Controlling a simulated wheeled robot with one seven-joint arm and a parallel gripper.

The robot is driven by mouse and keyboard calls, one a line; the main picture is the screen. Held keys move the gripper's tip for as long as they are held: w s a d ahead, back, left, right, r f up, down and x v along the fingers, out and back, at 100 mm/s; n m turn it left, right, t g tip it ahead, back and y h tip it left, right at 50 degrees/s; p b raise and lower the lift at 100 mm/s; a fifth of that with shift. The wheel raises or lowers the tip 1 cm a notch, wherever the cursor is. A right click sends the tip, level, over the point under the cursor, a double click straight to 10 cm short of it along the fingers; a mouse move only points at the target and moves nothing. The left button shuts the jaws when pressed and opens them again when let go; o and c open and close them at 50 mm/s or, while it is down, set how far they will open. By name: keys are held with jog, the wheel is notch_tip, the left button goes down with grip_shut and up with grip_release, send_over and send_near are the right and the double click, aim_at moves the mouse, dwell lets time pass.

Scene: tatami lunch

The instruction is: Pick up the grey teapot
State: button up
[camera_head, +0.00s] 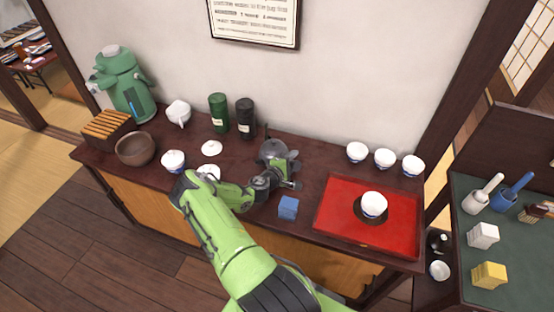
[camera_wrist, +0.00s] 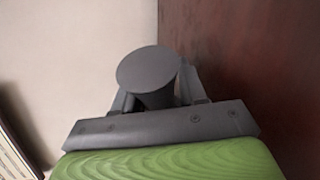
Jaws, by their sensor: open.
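The grey teapot (camera_head: 271,148) stands on the dark counter (camera_head: 240,143) near the wall, partly hidden by my gripper (camera_head: 287,172). My gripper is at the teapot's near right side. In the wrist view, a dark grey, round-ended piece (camera_wrist: 149,68), which looks like the teapot's handle, shows between the open fingers of my gripper (camera_wrist: 155,98). I cannot tell whether the fingers touch it. The rest of the teapot is hidden in the wrist view.
A red tray (camera_head: 335,215) with a cup (camera_head: 374,203) lies to the right. A black canister (camera_head: 246,117) and green canister (camera_head: 218,112) stand left of the teapot. The wall (camera_wrist: 75,60) is close.

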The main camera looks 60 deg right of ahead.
grip_shut()
jog(key=shift+r, duration=0.15)
jog(key=shift+a+r, duration=0.2)
jog(key=shift+r, duration=0.15)
notch_tip(320, 180, up, 11)
jog(key=p, duration=0.3)
jog(key=s+a+b, duration=0.1)
jog(key=s+a, duration=0.1)
jog(key=a, duration=1.7)
jog(key=shift+s+a, duration=0.3)
jog(key=shift+s, duration=0.1)
